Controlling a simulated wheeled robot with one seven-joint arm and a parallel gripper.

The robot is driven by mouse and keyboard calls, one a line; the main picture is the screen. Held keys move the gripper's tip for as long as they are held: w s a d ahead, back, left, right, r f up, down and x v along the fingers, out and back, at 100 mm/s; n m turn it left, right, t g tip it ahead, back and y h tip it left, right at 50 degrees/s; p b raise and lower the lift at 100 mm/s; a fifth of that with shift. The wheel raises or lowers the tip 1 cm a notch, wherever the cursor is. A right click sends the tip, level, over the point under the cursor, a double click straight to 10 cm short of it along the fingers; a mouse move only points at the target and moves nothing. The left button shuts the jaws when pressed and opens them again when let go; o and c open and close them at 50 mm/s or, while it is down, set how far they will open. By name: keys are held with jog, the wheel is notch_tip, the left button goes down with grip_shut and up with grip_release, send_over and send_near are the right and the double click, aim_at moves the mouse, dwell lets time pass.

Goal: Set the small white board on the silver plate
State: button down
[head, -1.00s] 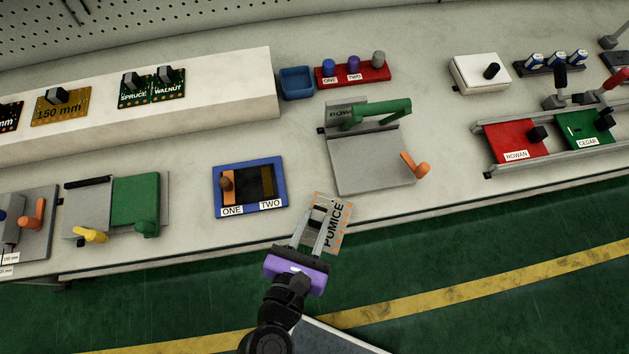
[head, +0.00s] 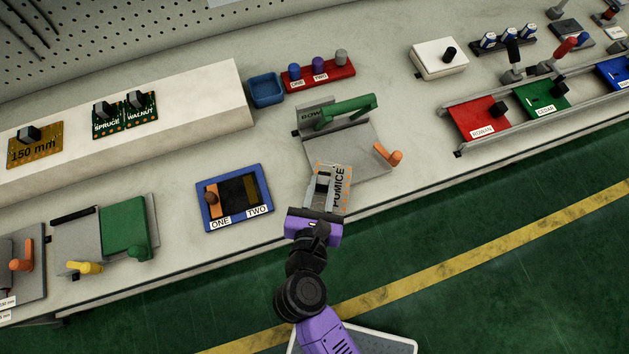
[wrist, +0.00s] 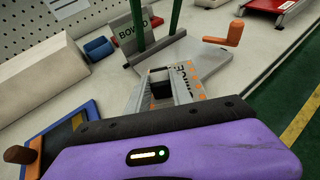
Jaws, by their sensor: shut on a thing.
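The small white board (head: 340,184), marked PUMICE and edged with orange dots, is held by its dark grip block in my gripper (head: 322,183). It also shows in the wrist view (wrist: 191,78), between and beyond the fingers. The silver plate (head: 353,149) lies just beyond the board, with a green handle (head: 345,110) raised at its back and an orange lever (head: 388,155) at its right corner. The board's far end overlaps the plate's near edge in the head view. I cannot tell whether they touch.
A blue-framed tray (head: 201,207) labelled ONE and TWO lies left of the plate. A blue bin (head: 266,91) and a red rack (head: 307,85) stand behind. Rails with a red board (head: 481,118) lie to the right. The bench's front edge runs close below my gripper.

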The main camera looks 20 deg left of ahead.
aim_at(337, 185)
jog(key=w, duration=0.3)
jog(key=w+d+p, duration=0.1)
jog(key=w, duration=0.3)
jog(key=w+d+p, duration=0.1)
jog(key=w, duration=0.2)
jog(key=shift+w+d, duration=0.2)
jog(key=shift+w, duration=0.05)
jog(key=shift+f, duration=0.7)
jog(key=shift+s+f+b, duration=0.1)
jog(key=shift+f+b, duration=0.35)
jog(key=shift+b, duration=0.15)
jog(key=c, duration=1.1)
grip_release()
jog(key=shift+o, duration=0.2)
jog(key=shift+s, duration=0.1)
jog(key=shift+v, duration=3.8)
jog(key=shift+r, duration=0.1)
